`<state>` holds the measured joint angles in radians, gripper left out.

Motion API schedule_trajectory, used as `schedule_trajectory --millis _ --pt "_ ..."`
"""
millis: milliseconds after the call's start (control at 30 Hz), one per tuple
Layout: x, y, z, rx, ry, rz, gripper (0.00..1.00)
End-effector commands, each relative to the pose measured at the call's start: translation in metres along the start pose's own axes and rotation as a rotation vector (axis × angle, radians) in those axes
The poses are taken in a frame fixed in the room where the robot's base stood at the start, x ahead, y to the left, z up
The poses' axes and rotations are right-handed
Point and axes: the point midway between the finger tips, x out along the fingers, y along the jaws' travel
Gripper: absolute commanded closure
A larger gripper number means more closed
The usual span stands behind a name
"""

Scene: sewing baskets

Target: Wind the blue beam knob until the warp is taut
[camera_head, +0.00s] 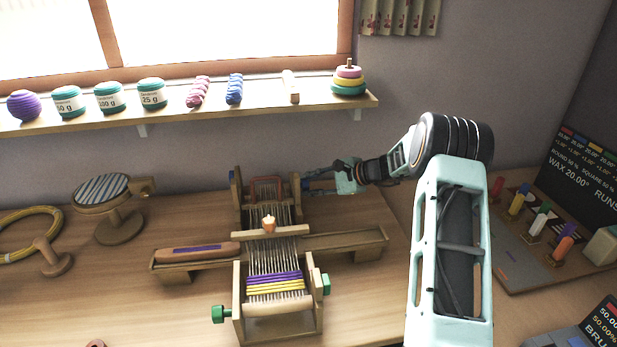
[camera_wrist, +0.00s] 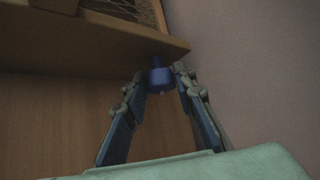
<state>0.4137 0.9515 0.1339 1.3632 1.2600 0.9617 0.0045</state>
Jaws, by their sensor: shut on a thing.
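The small wooden loom (camera_head: 238,300) stands on the table in the head view, its warp threads (camera_head: 272,258) running from front to back. Purple and yellow bands of weaving lie near the front. The blue beam knob (camera_wrist: 160,78) shows in the wrist view between my fingertips. My gripper (camera_wrist: 159,76) is shut on it, one finger on each side. In the head view my gripper (camera_head: 318,182) reaches the loom's back right corner from the right, and the knob is mostly hidden there. I cannot tell how taut the warp is.
A green knob (camera_head: 218,314) sticks out at the loom's front left. A wooden shuttle (camera_head: 200,252) lies on the left tray. A round-topped stand (camera_head: 102,190) is farther left. A shelf (camera_head: 190,112) with yarn runs above. A rack of coloured pegs (camera_head: 545,240) is at right.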

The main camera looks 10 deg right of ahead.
Motion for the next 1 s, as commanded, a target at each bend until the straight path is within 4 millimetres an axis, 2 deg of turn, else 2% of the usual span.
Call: schedule_trajectory --millis 33,533,567,700,1000 --pt "-0.0021 -0.0043 0.0022 0.014 0.0 0.016 0.99" --pt "0.0001 -0.0006 -0.0001 0.051 0.001 0.051 0.99" --pt "0.0001 -0.0006 -0.0001 0.051 0.001 0.051 0.72" --pt "0.0 -0.0006 -0.0001 0.051 0.001 0.051 0.57" --pt "-0.0016 -0.001 -0.0003 0.051 0.002 0.05 0.57"
